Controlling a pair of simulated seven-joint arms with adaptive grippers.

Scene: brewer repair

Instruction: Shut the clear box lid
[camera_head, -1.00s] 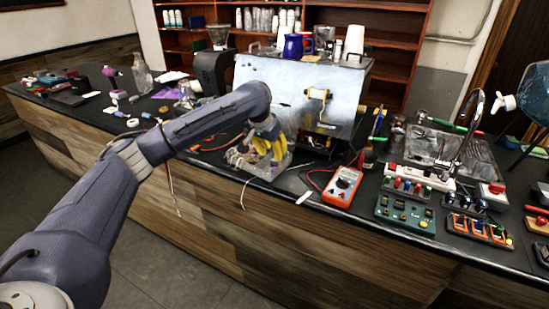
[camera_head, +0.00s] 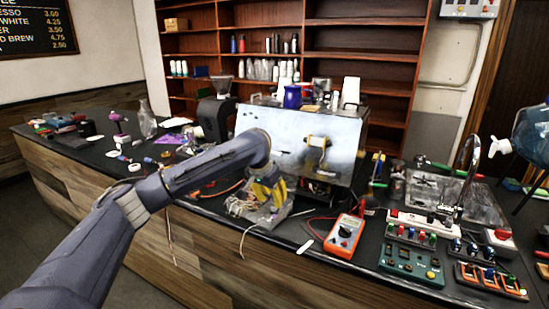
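A clear box (camera_head: 244,209) with wires or small parts in it stands near the front edge of the black counter, in front of the metal brewer. My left gripper (camera_head: 268,196), with yellow fingers, points down right at the box and covers part of it. Whether it touches the box, and whether its fingers are apart or closed, I cannot tell. The lid's position is hard to make out behind the gripper. My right gripper is not in view.
The brewer (camera_head: 290,142) stands just behind the box. An orange multimeter (camera_head: 344,236) with leads lies to the right, beside a green board (camera_head: 411,263) and switch strips. A grinder (camera_head: 215,112) stands at the left. Loose wires hang over the counter's front edge.

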